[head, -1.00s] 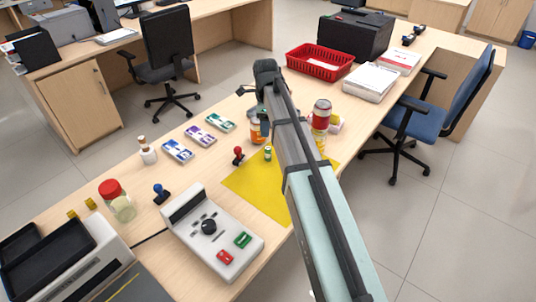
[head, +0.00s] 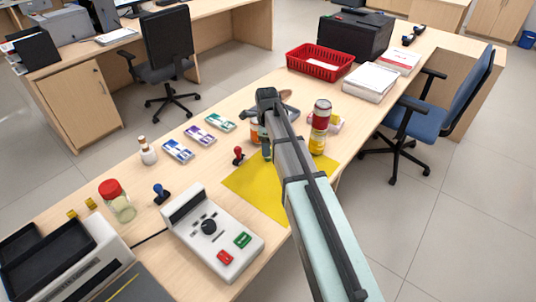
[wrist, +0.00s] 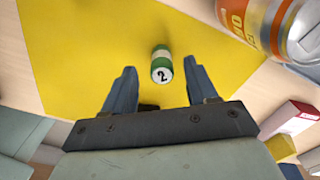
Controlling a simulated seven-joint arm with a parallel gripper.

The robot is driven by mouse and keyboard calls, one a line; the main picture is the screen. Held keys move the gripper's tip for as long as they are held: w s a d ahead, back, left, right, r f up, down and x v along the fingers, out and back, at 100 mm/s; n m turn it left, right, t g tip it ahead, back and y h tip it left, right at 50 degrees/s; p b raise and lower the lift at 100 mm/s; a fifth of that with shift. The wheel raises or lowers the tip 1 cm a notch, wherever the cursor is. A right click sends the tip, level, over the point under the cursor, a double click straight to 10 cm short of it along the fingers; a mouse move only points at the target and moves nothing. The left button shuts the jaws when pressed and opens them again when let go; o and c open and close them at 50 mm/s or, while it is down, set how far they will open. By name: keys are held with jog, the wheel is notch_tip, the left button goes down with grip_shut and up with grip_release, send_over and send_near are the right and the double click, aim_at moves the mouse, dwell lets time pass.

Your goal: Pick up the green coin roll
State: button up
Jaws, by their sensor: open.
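The green coin roll (wrist: 161,63) has a pale band and a "2" on its end face. It appears to stand on the yellow mat (wrist: 85,60). In the wrist view it is between the tips of my open gripper (wrist: 159,69), nearer the right finger, with no contact visible. In the head view my gripper (head: 266,152) is low over the far edge of the mat, and I cannot make out the roll there.
An orange can (wrist: 268,22) stands close to the right of the roll in the wrist view. A red stamp (head: 238,155) is left of the mat. Stacked cans (head: 320,118) stand right of my arm. A coin machine (head: 210,232) is nearer, left of the mat.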

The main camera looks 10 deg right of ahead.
jog(key=shift+d+f, duration=0.15)
jog(key=shift+f, duration=1.75)
jog(key=shift+c, duration=0.2)
grip_shut()
